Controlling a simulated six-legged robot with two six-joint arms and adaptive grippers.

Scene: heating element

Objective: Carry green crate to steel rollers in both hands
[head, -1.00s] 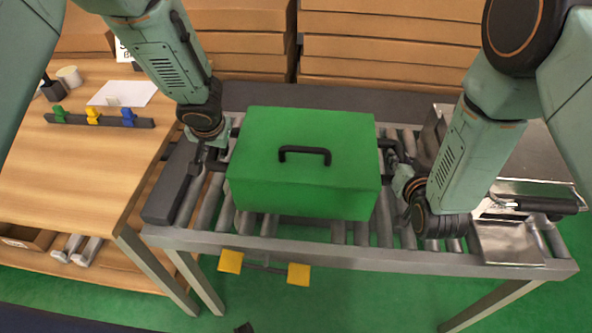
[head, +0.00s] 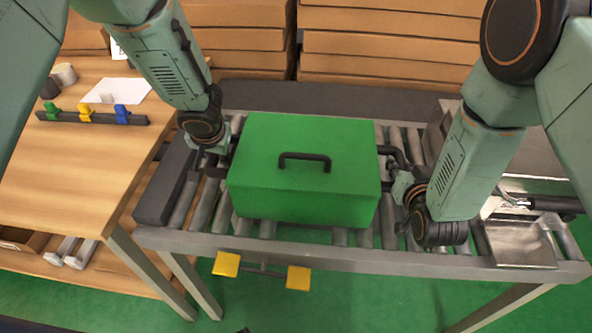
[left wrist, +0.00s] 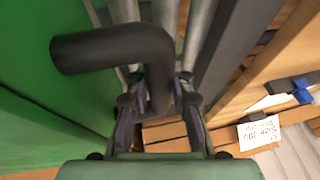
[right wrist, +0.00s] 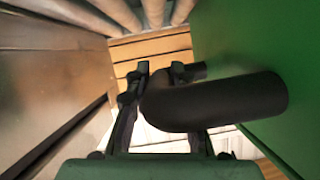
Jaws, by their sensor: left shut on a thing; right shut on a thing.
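The green crate (head: 300,190), a closed box with a black handle on its lid, is over the steel rollers (head: 345,234) between my two grippers. I cannot tell whether its underside touches the rollers. My left gripper (head: 222,165) is shut on the black side handle at the crate's left, and the left wrist view shows that handle (left wrist: 115,48) between the fingers. My right gripper (head: 396,172) is shut on the side handle at the crate's right. The right wrist view shows that handle (right wrist: 225,100) at the fingers.
A wooden table (head: 70,170) with a rail of coloured clips (head: 90,116) stands at the left. A dark block (head: 165,186) lies on the conveyor's left end. A metal case (head: 520,160) and a steel tray (head: 515,244) sit at its right end. Stacked brown boxes (head: 390,45) stand behind.

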